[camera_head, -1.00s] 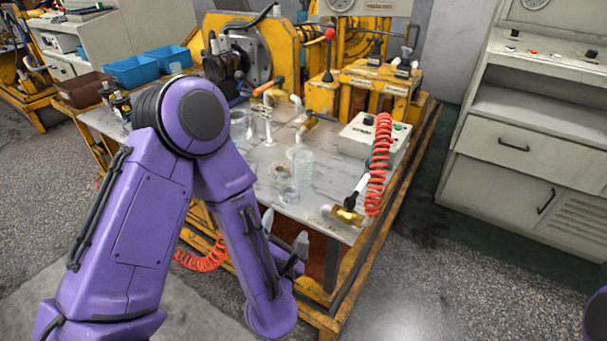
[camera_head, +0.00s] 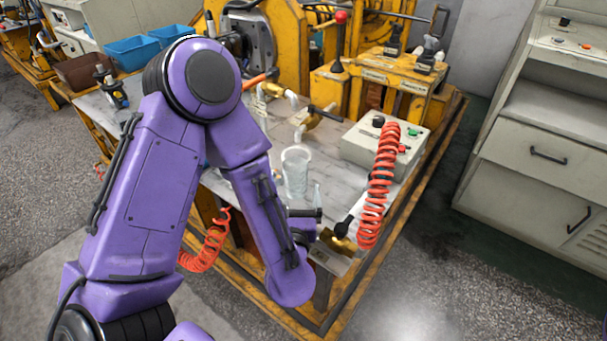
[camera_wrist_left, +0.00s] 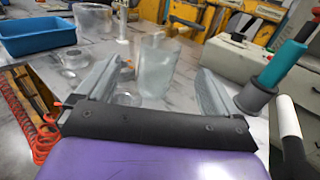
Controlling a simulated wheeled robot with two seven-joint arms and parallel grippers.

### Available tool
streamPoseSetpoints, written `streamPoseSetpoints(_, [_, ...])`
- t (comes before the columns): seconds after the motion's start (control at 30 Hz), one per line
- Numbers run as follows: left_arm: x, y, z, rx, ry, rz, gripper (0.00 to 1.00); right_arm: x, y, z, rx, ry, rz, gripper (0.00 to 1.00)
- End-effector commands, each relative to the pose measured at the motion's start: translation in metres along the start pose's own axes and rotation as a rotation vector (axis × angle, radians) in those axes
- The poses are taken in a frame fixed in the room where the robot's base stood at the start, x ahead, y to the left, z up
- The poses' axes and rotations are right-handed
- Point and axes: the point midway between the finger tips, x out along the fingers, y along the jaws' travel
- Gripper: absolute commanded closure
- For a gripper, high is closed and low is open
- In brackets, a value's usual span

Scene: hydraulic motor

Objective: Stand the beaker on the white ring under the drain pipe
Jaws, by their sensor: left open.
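The clear beaker (camera_head: 296,172) stands upright on the metal bench top, just beyond my left gripper (camera_head: 310,205). In the left wrist view the beaker (camera_wrist_left: 155,62) appears between the two grey fingers of my open left gripper (camera_wrist_left: 161,80), with clearance visible on both sides. The forearm hides most of the gripper in the head view. White pipe ends with brass fittings (camera_head: 312,120) sit behind the beaker; I cannot tell which is the drain pipe. I cannot make out the white ring with certainty. My right gripper is out of view.
A small round metal part (camera_wrist_left: 75,60) and a clear low ring-shaped piece (camera_wrist_left: 128,99) lie near the beaker. A grey control box (camera_head: 385,145) and red coiled hose (camera_head: 378,190) stand to the right. Blue bins (camera_head: 130,52) are at the back left.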

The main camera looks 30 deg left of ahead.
Motion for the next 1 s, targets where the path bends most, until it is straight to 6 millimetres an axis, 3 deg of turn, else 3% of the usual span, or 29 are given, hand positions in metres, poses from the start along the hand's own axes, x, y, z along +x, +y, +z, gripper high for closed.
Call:
streamPoseSetpoints(0.03, [0.007, 0.001, -0.009, -0.007, -0.003, 0.007, 0.06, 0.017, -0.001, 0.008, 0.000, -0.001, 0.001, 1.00])
streamPoseSetpoints(0.13, [0.021, 0.001, -0.011, -0.010, -0.001, 0.005, 0.06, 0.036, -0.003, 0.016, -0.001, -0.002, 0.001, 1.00])
streamPoseSetpoints(0.2, [0.034, 0.000, 0.001, -0.004, 0.000, 0.003, 0.06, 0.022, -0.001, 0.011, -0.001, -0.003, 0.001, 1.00])
streamPoseSetpoints(0.37, [0.051, 0.000, 0.000, -0.001, 0.001, 0.002, 0.06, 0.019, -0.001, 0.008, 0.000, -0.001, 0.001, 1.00])
streamPoseSetpoints(0.6, [0.092, -0.002, 0.002, -0.001, 0.000, 0.002, 0.06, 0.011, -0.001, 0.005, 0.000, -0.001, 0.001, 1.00])
streamPoseSetpoints(0.87, [0.099, -0.002, 0.000, 0.000, 0.001, 0.000, 0.06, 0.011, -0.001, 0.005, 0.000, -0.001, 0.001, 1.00])
streamPoseSetpoints(0.9, [0.099, -0.002, 0.000, 0.000, 0.001, 0.000, 0.09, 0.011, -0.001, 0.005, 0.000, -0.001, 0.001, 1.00])
streamPoseSetpoints(1.0, [0.099, -0.002, 0.000, 0.000, 0.000, 0.000, 0.41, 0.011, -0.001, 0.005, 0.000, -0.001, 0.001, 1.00])
